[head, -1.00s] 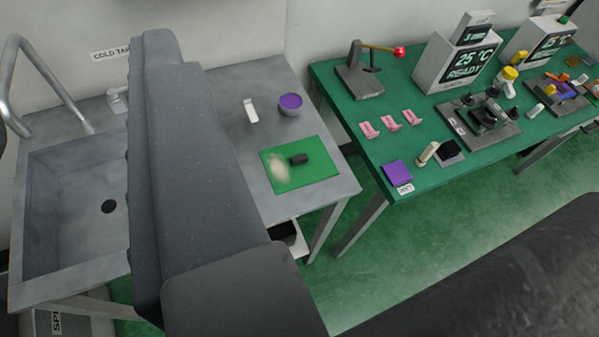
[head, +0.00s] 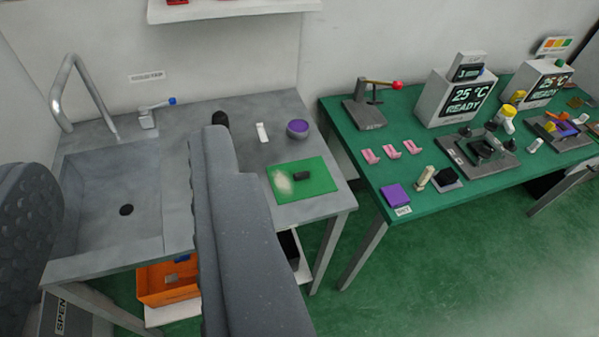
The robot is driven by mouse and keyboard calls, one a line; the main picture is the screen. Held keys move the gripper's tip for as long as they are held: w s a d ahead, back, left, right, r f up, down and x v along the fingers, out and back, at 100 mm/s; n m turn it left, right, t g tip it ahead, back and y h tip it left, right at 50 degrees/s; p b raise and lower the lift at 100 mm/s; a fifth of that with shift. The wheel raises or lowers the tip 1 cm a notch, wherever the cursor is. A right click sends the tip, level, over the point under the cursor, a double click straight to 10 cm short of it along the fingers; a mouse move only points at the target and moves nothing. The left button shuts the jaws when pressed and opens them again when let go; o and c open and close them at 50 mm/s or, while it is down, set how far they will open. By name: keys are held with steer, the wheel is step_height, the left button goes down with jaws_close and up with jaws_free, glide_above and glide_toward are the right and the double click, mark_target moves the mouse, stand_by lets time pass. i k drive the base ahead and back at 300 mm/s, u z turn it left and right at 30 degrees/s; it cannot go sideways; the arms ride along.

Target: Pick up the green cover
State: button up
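A flat green sheet (head: 322,172) lies on the grey bench, right of the sink. It is the only green cover-like thing I can make out, and I cannot tell if it is the cover meant. A short black cylinder (head: 301,176) and a pale smear are on it. My gripper (head: 120,150) looms large in front, its two grey padded fingers wide apart. The left finger is at the left edge and the right finger rises in front of the bench, left of the sheet. Neither appears to touch the sheet.
A steel sink (head: 112,210) with a tap (head: 148,117) is at left. A purple-filled bowl (head: 298,129) stands behind the sheet. An orange bin (head: 168,283) sits below. The green-topped table (head: 405,180) at right holds instruments and pink pieces (head: 391,152). Green floor is open at lower right.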

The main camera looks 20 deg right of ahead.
mark_target(293, 181)
steer(key=z, duration=0.25)
steer(key=i, duration=1)
steer(key=z, duration=0.35)
